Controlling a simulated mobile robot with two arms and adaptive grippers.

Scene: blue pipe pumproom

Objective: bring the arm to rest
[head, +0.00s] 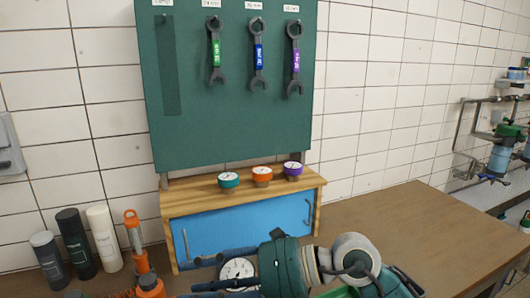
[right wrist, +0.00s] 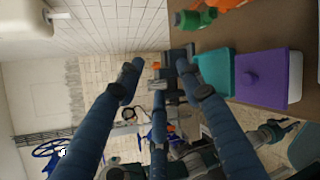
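In the head view an arm with a dark teal gripper body and a pale wrist joint comes in from the lower right, which I take as my right arm. My right gripper (head: 205,274) points left in front of the blue cabinet, its fingers only partly visible. In the right wrist view the blue fingers of my right gripper (right wrist: 158,72) are spread apart, with nothing held between them. A white-faced gauge (head: 238,270) shows beside the gripper body, partly covered; I cannot tell what it rests on. My left gripper is not in the head view.
A wooden-topped blue cabinet (head: 215,228) bears teal, orange and purple gauges. Wrenches hang on the green board (head: 190,135) above. Bottles (head: 75,240) and an orange tool (head: 135,240) stand at left. The brown table (head: 420,230) is clear at right. The wrist view shows a purple bin (right wrist: 262,82).

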